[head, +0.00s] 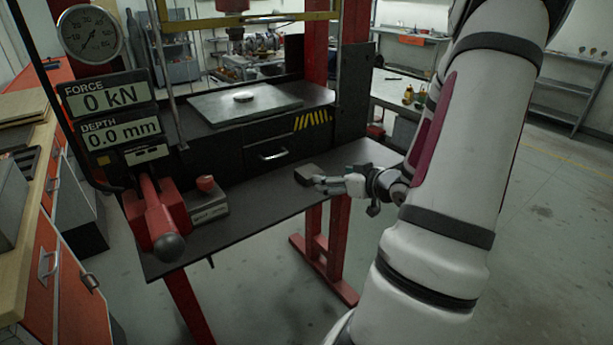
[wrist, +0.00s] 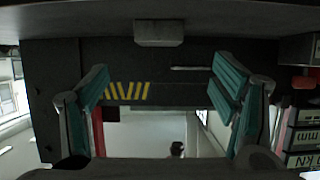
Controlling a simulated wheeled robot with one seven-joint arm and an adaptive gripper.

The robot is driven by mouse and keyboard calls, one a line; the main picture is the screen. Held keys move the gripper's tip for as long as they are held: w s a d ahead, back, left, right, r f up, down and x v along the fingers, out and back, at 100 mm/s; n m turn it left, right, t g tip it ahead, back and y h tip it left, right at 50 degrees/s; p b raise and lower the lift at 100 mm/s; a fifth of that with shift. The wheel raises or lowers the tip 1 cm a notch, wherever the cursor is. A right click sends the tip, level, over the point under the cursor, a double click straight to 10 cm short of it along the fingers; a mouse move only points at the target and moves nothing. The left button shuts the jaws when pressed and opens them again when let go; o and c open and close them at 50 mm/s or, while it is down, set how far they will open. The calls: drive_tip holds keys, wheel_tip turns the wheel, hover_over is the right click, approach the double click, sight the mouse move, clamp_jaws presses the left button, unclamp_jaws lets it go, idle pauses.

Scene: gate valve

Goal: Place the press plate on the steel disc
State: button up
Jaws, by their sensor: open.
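The press plate looks to be the small dark grey block (head: 307,174) lying on the black shelf at the front of the press. It also shows in the wrist view (wrist: 158,33), top centre, ahead of and between the fingertips. The steel disc (head: 244,97) is a small, pale round piece on the grey bed plate of the press, with nothing on it. My gripper (head: 326,184) is just right of the block, low over the shelf. In the wrist view its teal-padded fingers (wrist: 162,82) are wide apart with nothing between them.
The black shelf (head: 255,212) carries a red-knobbed box (head: 207,200) and a red lever (head: 160,220) at left. A drawer front with a handle (head: 273,154) rises behind the shelf. A red upright (head: 321,50) stands right of the bed plate (head: 210,108).

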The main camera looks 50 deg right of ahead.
sight(310, 171)
drive_tip(key=b+x, duration=0.1)
drive_tip(key=x, duration=1)
drive_tip(key=shift+w+d, duration=0.15)
drive_tip(key=shift+w, duration=0.05)
drive_tip(key=shift+c, duration=0.2)
drive_tip(key=c, duration=1.9)
drive_tip(key=shift+r, duration=0.1)
clamp_jaws()
